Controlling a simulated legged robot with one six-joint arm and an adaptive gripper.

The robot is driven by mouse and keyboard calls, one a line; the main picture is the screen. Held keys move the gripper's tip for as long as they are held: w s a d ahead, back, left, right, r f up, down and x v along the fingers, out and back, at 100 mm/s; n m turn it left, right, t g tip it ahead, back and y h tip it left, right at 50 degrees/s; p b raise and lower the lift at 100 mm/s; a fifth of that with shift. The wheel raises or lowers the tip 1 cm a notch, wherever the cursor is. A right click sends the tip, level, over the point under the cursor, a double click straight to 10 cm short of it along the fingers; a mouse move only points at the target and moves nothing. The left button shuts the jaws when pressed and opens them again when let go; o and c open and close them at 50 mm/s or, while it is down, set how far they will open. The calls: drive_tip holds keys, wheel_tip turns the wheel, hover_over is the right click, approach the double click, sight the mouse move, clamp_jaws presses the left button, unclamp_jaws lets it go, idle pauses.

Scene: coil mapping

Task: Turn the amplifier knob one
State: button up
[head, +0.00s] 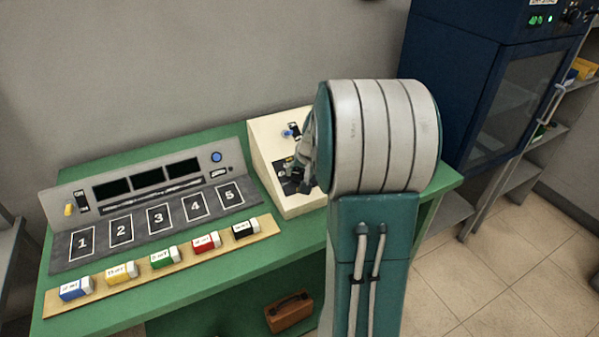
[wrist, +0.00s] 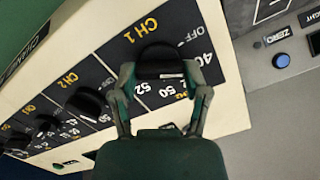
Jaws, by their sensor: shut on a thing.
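The amplifier is a cream sloped box (head: 262,160) on the green table, partly hidden behind my arm in the head view. In the wrist view its black panel fills the left side, and the black CH 1 knob (wrist: 160,57) sits between my fingers. My gripper (wrist: 160,75) is shut on this knob, with one finger on each side. Printed numbers and "OFF" show around the knob. The black CH 2 knob (wrist: 88,104) is to its left, apart from my fingers. My gripper also shows small beside my arm in the head view (head: 300,166).
A grey console (head: 150,185) with screens and numbered squares 1 to 5 stands left of the amplifier. A wooden strip (head: 165,265) with several coloured labelled blocks lies in front. A dark blue cabinet (head: 448,90) stands behind on the right.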

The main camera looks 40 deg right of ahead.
drive_tip(key=m, duration=0.4)
drive_tip(key=shift+f, duration=0.1)
drive_tip(key=shift+s+m+t, duration=0.1)
drive_tip(key=shift+m+t, duration=0.3)
drive_tip(key=shift+m, duration=1.7)
drive_tip(key=o, duration=1.2)
drive_tip(key=shift+c, duration=0.2)
